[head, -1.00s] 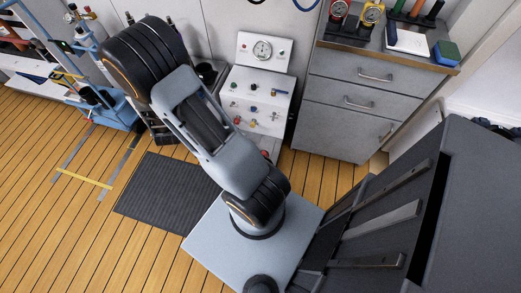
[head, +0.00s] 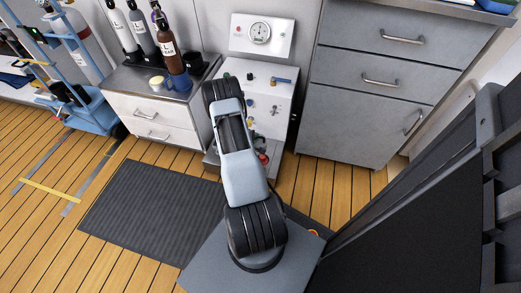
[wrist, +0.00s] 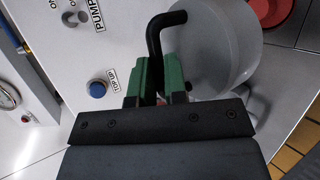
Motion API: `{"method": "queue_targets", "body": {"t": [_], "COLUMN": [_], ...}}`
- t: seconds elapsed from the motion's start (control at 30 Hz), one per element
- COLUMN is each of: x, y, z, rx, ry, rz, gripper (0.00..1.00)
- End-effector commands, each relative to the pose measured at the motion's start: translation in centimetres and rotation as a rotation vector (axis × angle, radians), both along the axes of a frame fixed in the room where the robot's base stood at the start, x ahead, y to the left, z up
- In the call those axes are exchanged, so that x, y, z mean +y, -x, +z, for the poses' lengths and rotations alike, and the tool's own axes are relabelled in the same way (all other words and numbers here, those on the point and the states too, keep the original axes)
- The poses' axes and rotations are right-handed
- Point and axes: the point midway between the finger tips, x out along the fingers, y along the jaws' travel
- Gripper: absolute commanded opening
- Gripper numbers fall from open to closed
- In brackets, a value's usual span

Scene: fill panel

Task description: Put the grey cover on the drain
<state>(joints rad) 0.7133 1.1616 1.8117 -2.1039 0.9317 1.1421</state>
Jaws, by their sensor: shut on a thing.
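In the wrist view, my gripper (wrist: 158,88) has green fingers shut on the black bent handle (wrist: 155,42) of the round grey cover (wrist: 222,42). The cover lies beyond and to the right of the fingers, in front of the white panel. The fingers hide part of the handle. In the head view, my arm hides the gripper and the cover. I cannot make out the drain in either view.
The white fill panel (head: 283,97) with knobs stands beyond my arm, with a blue button (wrist: 97,88) near the gripper. A red round part (wrist: 271,8) is close to the cover. Grey drawers (head: 372,100) stand right; bottles on a cabinet (head: 150,108) stand left.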

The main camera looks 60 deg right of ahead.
Motion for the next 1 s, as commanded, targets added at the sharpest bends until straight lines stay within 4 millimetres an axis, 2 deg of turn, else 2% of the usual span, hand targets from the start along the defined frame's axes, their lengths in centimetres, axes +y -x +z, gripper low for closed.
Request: {"method": "queue_targets", "body": {"t": [0.03,0.27,0.57,1.0], "x": [-0.5,-1.4,-1.5,-1.5], "y": [0.8,2.4,2.6,2.6], "z": [-1.6,-3.6,-5.1,-9.3], "rx": [0.001,0.003,0.005,0.005], "ry": [0.001,0.003,0.002,0.003], "rz": [-0.024,-0.078,-0.082,-0.082], "gripper": [0.00,0.00,0.00,0.00]}}
